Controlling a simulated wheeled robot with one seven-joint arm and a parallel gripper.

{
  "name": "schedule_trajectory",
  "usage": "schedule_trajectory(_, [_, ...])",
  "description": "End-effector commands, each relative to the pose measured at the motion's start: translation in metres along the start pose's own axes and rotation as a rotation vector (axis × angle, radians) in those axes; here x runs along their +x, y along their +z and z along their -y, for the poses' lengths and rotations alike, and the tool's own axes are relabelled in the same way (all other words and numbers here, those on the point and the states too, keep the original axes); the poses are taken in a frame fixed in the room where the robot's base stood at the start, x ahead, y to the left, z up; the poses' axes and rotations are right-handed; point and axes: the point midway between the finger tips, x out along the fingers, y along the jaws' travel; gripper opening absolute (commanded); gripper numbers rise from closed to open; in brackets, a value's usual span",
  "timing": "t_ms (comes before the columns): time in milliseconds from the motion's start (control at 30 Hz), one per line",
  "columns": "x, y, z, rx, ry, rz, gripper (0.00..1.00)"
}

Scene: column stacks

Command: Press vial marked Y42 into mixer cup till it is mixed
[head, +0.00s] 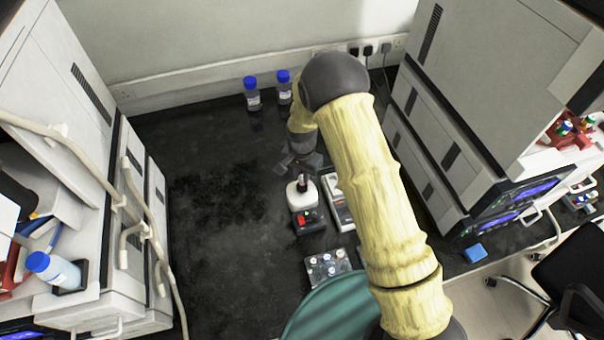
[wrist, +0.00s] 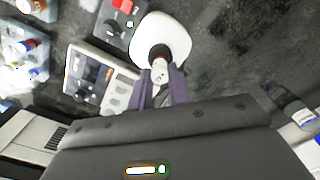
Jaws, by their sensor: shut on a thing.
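The mixer (head: 301,197) is a white rounded body with a dark cup on top and a front panel with a red part and a small green one. In the wrist view the mixer's white top (wrist: 172,30) surrounds the black cup (wrist: 158,51). My gripper (wrist: 161,82) is shut on a small vial with a pale top (wrist: 159,72). The vial lines up with the cup and its lower end seems to be at or in it; whether it presses down is hidden. Its marking cannot be read.
A rack with several capped vials (head: 326,268) stands nearer on the bench. A grey-white instrument (head: 338,203) sits right beside the mixer. Two blue-capped bottles (head: 252,94) stand at the back. Tall cabinets flank the bench; its left half is clear.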

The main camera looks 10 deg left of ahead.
Motion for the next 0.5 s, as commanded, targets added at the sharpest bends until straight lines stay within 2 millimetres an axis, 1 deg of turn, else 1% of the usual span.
schedule_trajectory(500, [0.0049, 0.0000, 0.0000, 0.000, 0.000, 0.000, 0.02])
